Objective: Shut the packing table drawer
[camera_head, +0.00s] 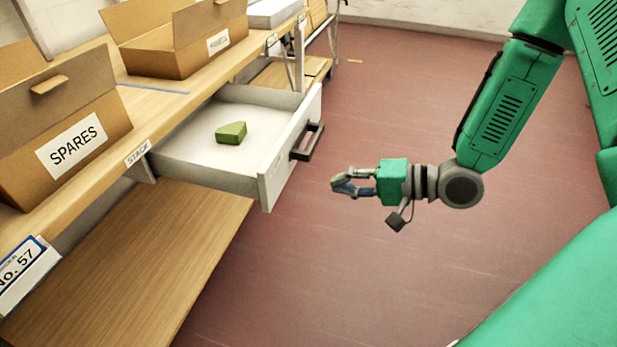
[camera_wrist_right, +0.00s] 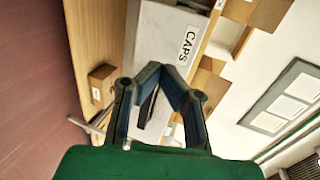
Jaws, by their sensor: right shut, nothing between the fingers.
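The packing table drawer (camera_head: 293,150) stands pulled out from under the table top, with a white front and a dark bar handle (camera_head: 307,142). A green block (camera_head: 231,133) lies inside on the drawer's pale floor. My right gripper (camera_head: 338,183) is shut and empty, to the right of the drawer front and apart from it, pointing toward it. In the right wrist view the fingers (camera_wrist_right: 161,72) meet in front of a pale front labelled CAPS (camera_wrist_right: 188,45), and partly cover a dark handle (camera_wrist_right: 147,108). My left gripper is not in view.
The packing table (camera_head: 150,140) carries an open carton labelled SPARES (camera_head: 72,145) and another open carton (camera_head: 175,40). A wooden lower shelf (camera_head: 150,265) runs below. The red floor (camera_head: 400,100) right of the drawer is clear apart from my arm.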

